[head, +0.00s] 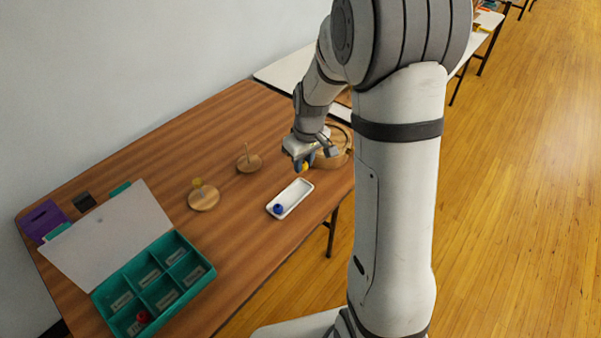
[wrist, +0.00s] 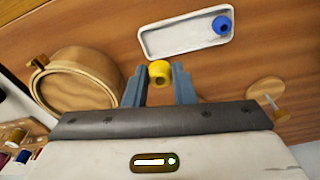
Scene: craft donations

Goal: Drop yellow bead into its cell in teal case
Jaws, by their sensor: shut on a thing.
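My gripper (head: 301,161) is shut on the yellow bead (wrist: 160,72), which sits between the two fingertips in the wrist view. In the head view the bead (head: 306,167) shows just under the fingers, above the right part of the table near the white tray. The teal case (head: 178,301) stands open at the front left of the table, far from my gripper. It has several cells with pale labels, and a red bead (head: 143,317) lies in a front cell. The label markings are too small to read. Its pale lid (head: 105,235) leans back toward the wall.
A white tray (head: 301,190) holds a blue bead (head: 278,209). A round wooden hoop (wrist: 80,85) is beside my gripper. A purple box (head: 42,220) stands far left.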

